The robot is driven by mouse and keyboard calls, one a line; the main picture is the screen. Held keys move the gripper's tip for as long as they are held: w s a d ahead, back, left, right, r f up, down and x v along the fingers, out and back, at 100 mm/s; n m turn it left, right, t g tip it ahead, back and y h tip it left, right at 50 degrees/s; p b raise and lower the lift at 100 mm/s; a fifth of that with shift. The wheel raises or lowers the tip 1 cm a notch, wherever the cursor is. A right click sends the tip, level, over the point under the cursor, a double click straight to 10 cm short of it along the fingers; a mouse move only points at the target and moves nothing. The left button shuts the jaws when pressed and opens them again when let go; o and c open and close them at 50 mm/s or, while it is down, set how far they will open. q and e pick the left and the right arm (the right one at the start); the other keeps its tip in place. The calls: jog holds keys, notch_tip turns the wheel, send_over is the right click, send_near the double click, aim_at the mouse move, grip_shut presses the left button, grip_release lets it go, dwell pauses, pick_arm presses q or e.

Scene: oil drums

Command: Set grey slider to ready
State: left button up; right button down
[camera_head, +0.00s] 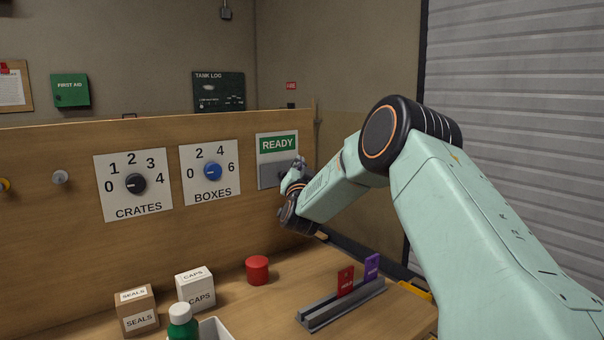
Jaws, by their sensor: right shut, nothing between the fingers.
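The grey slider plate (268,175) is on the upright wooden board, below a green READY sign (278,144). My right gripper (294,172) is shut with nothing between its fingers, right at the plate's right part. The slider's knob is hidden or too small to make out behind the gripper, so its position cannot be told. I cannot tell whether the fingers touch it. My left gripper is not in view.
The board (60,240) also holds a black CRATES dial (136,184) and a blue BOXES dial (212,171). On the bench stand SEALS (137,312) and CAPS (196,290) boxes, a green bottle (182,325), a red cylinder (257,270) and a grey card rack (330,307).

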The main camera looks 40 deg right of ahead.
jog(key=v, duration=0.8)
jog(key=shift+w+a+p, duration=0.25)
jog(key=shift+a+p, duration=0.1)
jog(key=shift+p, duration=0.05)
jog(key=shift+w+f, duration=0.1)
jog(key=shift+f, duration=0.05)
